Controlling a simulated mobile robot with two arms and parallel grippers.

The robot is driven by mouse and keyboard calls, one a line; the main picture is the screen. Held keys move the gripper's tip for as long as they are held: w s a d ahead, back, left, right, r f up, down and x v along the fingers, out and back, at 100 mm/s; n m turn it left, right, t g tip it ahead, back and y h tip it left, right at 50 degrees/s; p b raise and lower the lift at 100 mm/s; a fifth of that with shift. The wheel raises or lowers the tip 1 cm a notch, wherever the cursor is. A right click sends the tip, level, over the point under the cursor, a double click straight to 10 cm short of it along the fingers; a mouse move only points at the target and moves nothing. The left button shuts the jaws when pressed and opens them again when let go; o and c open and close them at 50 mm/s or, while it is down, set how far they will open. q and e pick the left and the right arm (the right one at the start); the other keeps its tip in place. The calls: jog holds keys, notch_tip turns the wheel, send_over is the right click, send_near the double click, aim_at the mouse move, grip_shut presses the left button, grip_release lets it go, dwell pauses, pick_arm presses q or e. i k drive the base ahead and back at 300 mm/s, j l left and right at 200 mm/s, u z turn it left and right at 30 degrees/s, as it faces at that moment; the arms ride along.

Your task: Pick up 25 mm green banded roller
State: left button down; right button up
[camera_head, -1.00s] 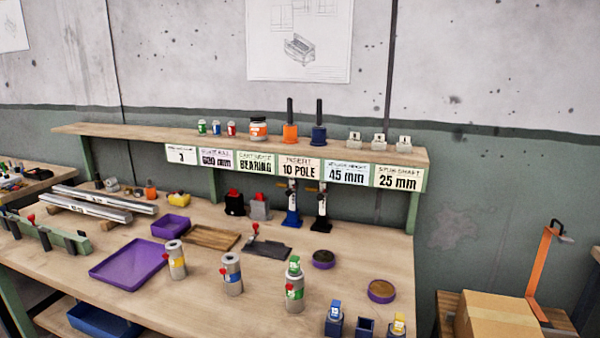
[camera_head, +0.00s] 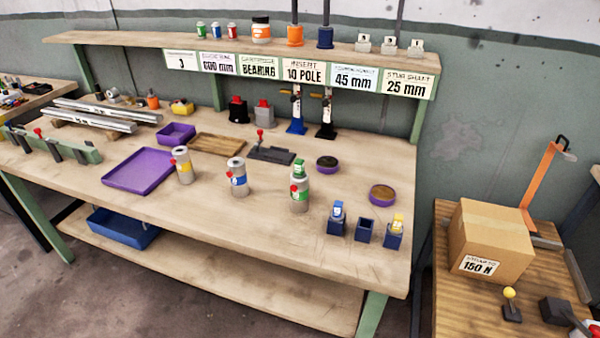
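A grey roller with a green band (camera_head: 299,194) stands upright on the workbench, right of the middle in the head view. A small green-topped piece (camera_head: 299,168) shows at its upper end; I cannot tell whether it is on the roller or just behind it. A small red part is at its side. No 25 mm marking is readable on the roller. A blue-banded roller (camera_head: 238,181) and a yellow-banded roller (camera_head: 183,167) stand upright to its left. Neither of my grippers is in view.
A purple tray (camera_head: 138,171) lies left of the rollers. Small dark blue holders (camera_head: 366,231) stand to the right. A round purple dish (camera_head: 382,194) is behind these. The bench front (camera_head: 220,225) is clear. A cardboard box (camera_head: 492,235) sits on the right table.

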aim_at(299, 198)
jog(key=j+z, duration=0.2)
jog(key=z, duration=0.15)
jog(key=j+z, duration=0.2)
jog(key=z, duration=0.15)
jog(key=j+z, duration=0.2)
jog(key=z, duration=0.15)
